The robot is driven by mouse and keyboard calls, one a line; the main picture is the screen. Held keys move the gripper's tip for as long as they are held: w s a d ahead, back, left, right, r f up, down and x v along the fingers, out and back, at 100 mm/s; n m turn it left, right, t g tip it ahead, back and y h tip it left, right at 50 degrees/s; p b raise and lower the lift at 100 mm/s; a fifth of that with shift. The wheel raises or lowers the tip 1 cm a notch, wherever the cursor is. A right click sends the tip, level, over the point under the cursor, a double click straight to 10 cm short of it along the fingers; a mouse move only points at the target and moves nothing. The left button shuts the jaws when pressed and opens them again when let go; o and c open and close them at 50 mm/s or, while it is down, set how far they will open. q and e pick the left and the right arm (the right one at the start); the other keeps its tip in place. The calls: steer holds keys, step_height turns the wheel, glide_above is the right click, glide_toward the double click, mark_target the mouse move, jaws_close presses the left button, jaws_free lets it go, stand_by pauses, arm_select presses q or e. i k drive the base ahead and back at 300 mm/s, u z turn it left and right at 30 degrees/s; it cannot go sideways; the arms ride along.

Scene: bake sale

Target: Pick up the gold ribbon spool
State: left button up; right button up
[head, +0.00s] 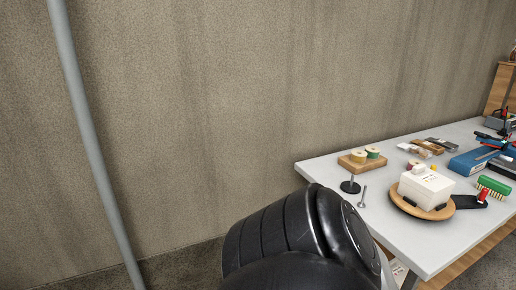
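A small gold-yellow spool (357,157), which looks like the gold ribbon spool, stands on a wooden board (346,164) at the far left corner of the white table. A green-sided spool (373,153) stands close to its right on the same board. No gripper shows. A black rounded arm part of mine fills the lower middle, in front of the table's left edge, and hides part of it.
On the white table (325,175), a black-based post (350,187) stands in front of the board. A white box (425,188) sits on a round wooden stand (408,207). A green brush-like item (494,186) and a blue device (472,161) are at right. A grey pole (90,130) rises at left.

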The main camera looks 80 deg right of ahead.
mark_target(357, 156)
steer(key=z, duration=2.65)
